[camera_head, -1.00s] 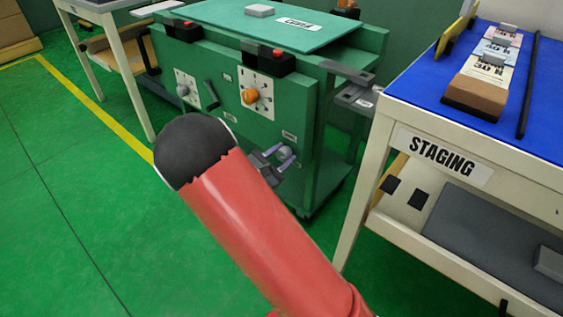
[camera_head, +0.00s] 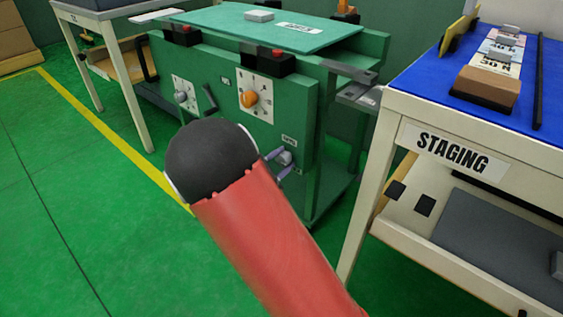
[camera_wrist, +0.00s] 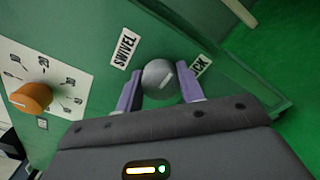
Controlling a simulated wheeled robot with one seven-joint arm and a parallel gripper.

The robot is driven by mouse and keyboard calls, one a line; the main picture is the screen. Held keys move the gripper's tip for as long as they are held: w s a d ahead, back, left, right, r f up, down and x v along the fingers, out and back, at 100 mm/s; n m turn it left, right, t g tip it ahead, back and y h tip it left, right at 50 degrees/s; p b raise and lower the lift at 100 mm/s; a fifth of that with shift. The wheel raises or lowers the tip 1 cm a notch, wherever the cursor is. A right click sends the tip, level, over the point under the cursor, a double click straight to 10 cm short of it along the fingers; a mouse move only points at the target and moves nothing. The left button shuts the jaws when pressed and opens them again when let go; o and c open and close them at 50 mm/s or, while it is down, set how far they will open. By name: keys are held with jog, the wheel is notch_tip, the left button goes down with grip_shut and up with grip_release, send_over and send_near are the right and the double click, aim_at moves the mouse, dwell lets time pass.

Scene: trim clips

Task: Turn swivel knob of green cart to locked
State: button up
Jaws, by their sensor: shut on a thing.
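The green cart (camera_head: 215,65) stands ahead in the head view. Its swivel knob, a round grey knob (camera_wrist: 157,72) with a pale mark on its face, sits on the cart's front panel. A label reading SWIVEL (camera_wrist: 125,47) is to its left, and a label ending in CK (camera_wrist: 200,66) is partly hidden at its right. My gripper (camera_wrist: 161,91) is shut on the knob, with one purple finger on each side. In the head view the knob (camera_head: 285,157) shows low on the panel's right, past my red arm, which hides much of the gripper.
An orange dial (camera_wrist: 32,98) with numbers is left of the knob. A crank handle (camera_head: 210,98) and a smaller grey knob (camera_head: 180,97) are further left. A white staging table (camera_head: 375,155) stands close on the right. Green floor is free on the left.

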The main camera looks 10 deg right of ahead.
jog(key=o, duration=1)
jog(key=shift+a, duration=0.1)
jog(key=v, duration=0.7)
jog(key=shift+s+a+p, duration=0.25)
jog(key=shift+s+p, duration=0.05)
